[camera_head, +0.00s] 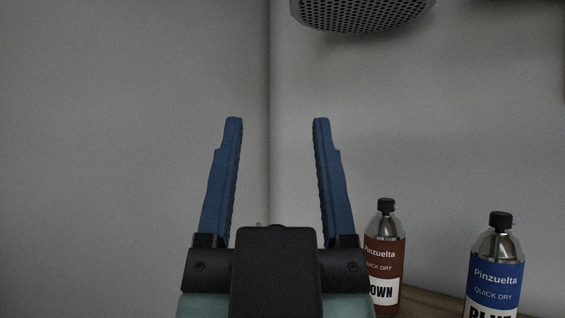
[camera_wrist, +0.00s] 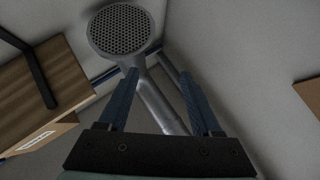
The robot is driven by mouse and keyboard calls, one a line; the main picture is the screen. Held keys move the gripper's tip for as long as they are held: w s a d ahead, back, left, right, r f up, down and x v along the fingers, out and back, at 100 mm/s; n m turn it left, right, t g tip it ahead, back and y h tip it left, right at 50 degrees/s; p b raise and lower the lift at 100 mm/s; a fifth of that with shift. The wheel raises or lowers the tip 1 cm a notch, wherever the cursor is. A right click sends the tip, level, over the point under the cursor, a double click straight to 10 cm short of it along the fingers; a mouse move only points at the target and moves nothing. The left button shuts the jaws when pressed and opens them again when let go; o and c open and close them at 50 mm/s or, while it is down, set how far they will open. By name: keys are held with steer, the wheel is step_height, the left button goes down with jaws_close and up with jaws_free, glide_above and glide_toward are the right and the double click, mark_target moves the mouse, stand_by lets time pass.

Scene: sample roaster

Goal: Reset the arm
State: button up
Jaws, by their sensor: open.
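My gripper (camera_head: 277,120) is raised in front of a bare grey wall corner in the head view. Its two blue fingers stand upright and wide apart, with nothing between them. In the wrist view my gripper (camera_wrist: 160,78) is also open and empty. A grey metal duct (camera_wrist: 163,108) shows behind and between the fingers there, at a distance I cannot judge.
A brown-labelled bottle (camera_head: 386,252) and a blue-labelled bottle (camera_head: 496,272) stand on a wooden surface at lower right. A perforated round grille (camera_head: 362,12) hangs at the top; it also shows in the wrist view (camera_wrist: 119,32). Wooden furniture (camera_wrist: 42,92) is at left there.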

steer(key=shift+s+d+r+t, duration=0.2)
steer(key=shift+s+r+t, duration=0.2)
steer(key=shift+s+r, duration=0.3)
step_height(320, 180, down, 5)
steer(key=b, duration=0.5)
steer(key=shift+f, duration=0.15)
